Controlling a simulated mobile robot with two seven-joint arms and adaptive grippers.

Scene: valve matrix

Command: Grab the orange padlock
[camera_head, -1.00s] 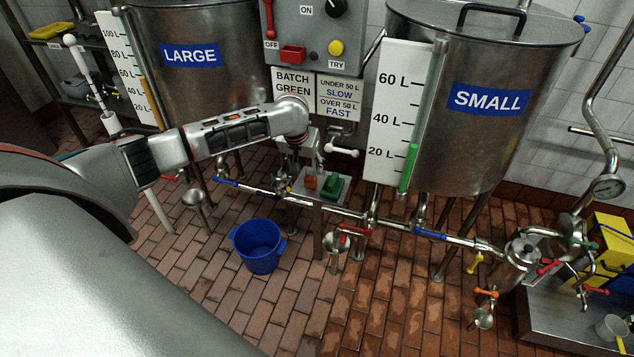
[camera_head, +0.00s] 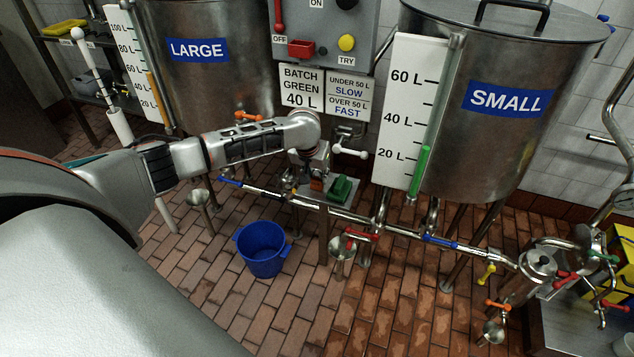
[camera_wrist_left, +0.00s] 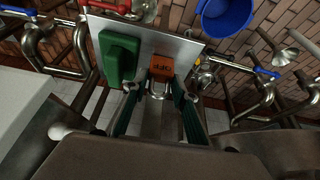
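The orange padlock (camera_head: 317,184) lies on a small grey metal shelf (camera_head: 345,202) beside a green block-like object (camera_head: 341,188). In the left wrist view the padlock (camera_wrist_left: 162,68) has its metal shackle towards my gripper, with the green object (camera_wrist_left: 118,58) to its left. My left gripper (camera_wrist_left: 160,98) is open. Its two fingers are spread, with the padlock's shackle between or just beyond their tips; contact cannot be told. In the head view the left gripper (camera_head: 315,168) is right over the shelf, partly hiding it. My right gripper is not in view.
A grey control box (camera_head: 330,30) and two large steel tanks stand behind the shelf. Pipes with coloured valve handles run beside and below it. A white-knobbed lever (camera_head: 350,152) is close to the gripper's right. A blue bucket (camera_head: 262,250) stands on the brick floor.

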